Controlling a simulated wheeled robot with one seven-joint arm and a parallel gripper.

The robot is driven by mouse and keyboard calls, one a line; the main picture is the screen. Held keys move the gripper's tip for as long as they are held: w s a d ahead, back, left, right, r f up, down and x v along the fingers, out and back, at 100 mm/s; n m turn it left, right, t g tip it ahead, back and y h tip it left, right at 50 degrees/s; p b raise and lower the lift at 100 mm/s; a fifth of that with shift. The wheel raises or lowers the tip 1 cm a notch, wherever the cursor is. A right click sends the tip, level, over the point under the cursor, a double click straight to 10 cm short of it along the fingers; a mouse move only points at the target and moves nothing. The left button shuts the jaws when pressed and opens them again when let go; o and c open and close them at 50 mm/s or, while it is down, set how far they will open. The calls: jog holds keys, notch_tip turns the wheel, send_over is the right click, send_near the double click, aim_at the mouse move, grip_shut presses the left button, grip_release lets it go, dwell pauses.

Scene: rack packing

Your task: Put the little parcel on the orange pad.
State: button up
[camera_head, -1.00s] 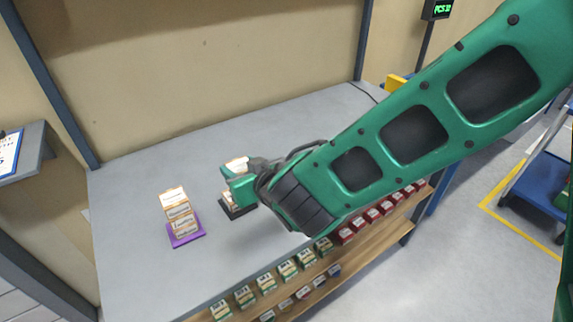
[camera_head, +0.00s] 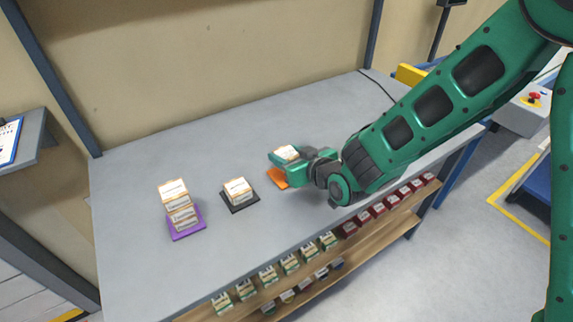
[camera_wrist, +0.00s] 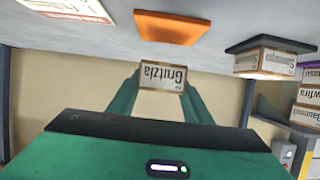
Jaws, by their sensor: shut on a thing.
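The little parcel (camera_head: 287,152) is a small light box with brown edges. My gripper (camera_head: 283,157) is shut on it, above the grey table by the orange pad. In the wrist view the parcel (camera_wrist: 163,76) shows the word "Grutzla" between my green fingers (camera_wrist: 162,90). The orange pad (camera_head: 279,180) lies on the table, partly hidden under my gripper in the head view. In the wrist view the orange pad (camera_wrist: 172,27) shows whole and bare, apart from the parcel.
A black pad (camera_head: 240,206) holds a similar small box (camera_head: 237,189). A purple pad (camera_head: 189,234) at the left holds a stack of boxes (camera_head: 177,203). Several small boxes line the shelf (camera_head: 345,248) below the table's front edge. The table's back left is clear.

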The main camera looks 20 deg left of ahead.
jog(key=shift+f, duration=2)
jog(key=shift+f, duration=0.15)
jog(key=o, duration=1.1)
